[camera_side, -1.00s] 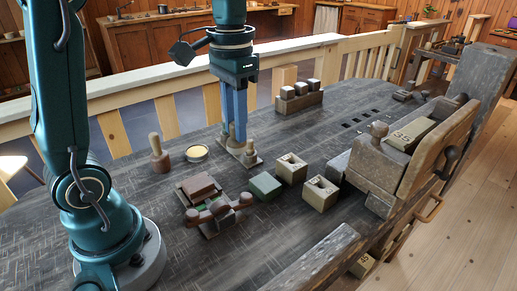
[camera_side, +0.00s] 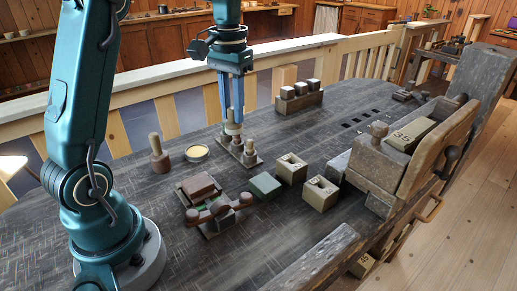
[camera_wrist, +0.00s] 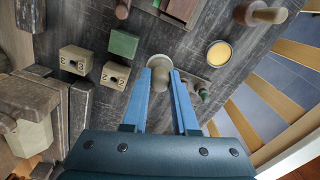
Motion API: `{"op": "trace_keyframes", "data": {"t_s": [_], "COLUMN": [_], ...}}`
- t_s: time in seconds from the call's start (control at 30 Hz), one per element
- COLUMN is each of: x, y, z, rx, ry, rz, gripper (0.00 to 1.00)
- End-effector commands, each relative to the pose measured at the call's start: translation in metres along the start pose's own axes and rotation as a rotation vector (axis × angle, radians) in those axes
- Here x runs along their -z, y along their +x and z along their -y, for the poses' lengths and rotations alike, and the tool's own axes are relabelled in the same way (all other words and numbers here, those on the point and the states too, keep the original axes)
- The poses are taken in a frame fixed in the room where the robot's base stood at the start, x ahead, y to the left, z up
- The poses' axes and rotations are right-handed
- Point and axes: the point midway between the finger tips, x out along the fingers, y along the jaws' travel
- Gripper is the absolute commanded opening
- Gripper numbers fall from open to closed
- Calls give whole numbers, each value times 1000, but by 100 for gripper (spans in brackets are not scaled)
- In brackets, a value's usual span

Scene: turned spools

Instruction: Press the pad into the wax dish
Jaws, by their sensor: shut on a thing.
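The wax dish (camera_side: 197,152), a shallow round dish with a yellow surface, stands on the dark table left of my gripper; the wrist view shows it (camera_wrist: 219,53) right of the fingers. My gripper (camera_side: 232,115) points down with its blue fingers shut on the pad (camera_side: 232,128). The pad has a rounded knob between the fingertips and a pale round base, seen in the wrist view (camera_wrist: 161,62). The pad is up at the end of a small stand (camera_side: 251,162) with small upright pieces. The gap under it is hard to judge.
A turned handled tool (camera_side: 158,157) stands left of the dish. A brown block on a tray (camera_side: 199,187), a green block (camera_side: 265,187) and two pale blocks (camera_side: 291,169) lie nearer the camera. A rack of small blocks (camera_side: 299,99) is behind right. Table between pad and dish looks clear.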

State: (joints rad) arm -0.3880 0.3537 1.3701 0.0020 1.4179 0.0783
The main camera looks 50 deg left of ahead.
Motion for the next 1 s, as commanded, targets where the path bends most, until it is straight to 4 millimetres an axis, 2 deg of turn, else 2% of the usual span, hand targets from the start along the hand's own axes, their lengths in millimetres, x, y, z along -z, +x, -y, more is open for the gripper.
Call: {"op": "trace_keyframes", "data": {"t_s": [0.03, 0.2, 0.3, 0.4, 0.6, 1.0], "x": [8, 19, 17, 12, 5, 5], "y": [7, 27, 37, 44, 52, 88], "z": [22, 85, 114, 132, 146, 145], "rx": [0, 0, 0, 1, 1, 1], "ry": [-77, -289, -377, -435, -479, -477], "rz": [4, 4, 4, 3, 3, 5], "gripper": [0, 0, 0, 0, 0, 0]}}
